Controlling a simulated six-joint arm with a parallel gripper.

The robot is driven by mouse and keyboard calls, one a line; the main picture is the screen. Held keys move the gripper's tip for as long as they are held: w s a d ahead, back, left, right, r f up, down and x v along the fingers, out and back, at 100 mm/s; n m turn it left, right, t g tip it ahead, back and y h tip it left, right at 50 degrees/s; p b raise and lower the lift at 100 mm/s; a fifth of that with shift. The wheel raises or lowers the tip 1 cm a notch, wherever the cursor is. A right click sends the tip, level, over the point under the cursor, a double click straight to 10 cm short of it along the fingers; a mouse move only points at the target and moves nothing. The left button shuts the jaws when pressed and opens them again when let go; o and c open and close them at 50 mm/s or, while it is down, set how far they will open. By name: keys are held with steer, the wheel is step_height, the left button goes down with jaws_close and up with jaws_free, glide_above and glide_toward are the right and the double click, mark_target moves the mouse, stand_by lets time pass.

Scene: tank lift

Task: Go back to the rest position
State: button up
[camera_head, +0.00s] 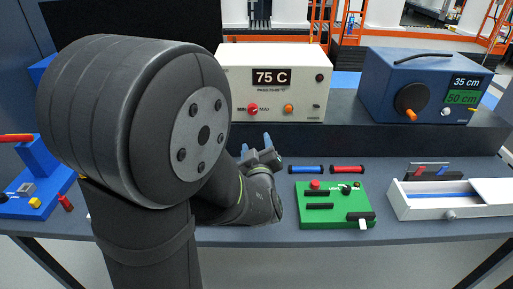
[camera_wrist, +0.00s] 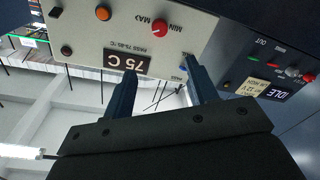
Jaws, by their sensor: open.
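My gripper (camera_head: 257,148) is open and empty above the bench, in front of the cream box's lower left part. Its two blue-grey fingers (camera_wrist: 163,92) stand apart in the wrist view, with the cream box behind them. My own dark arm covers the left middle of the head view and hides part of the bench and the cream box's left side. The cream box (camera_head: 300,105) reads "75 C" and has a red knob (camera_head: 253,109) between MIN and MAX and an orange button (camera_head: 288,108).
A blue box (camera_head: 385,85) reading 35 cm and 50 cm stands at right. A green board (camera_head: 333,213), a white drawer tray (camera_head: 405,204), and blue (camera_head: 306,169) and red (camera_head: 347,169) cylinders lie on the bench. A blue fixture (camera_head: 38,172) stands left. A dark panel reading IDLE (camera_wrist: 268,91) shows beside the cream box.

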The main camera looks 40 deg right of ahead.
mark_target(253, 111)
steer(key=shift+s+a, duration=0.25)
steer(key=shift+s, duration=0.05)
steer(key=shift+w, duration=0.1)
stand_by(0.3)
steer(key=x, duration=1.7)
steer(key=shift+w+d, duration=0.15)
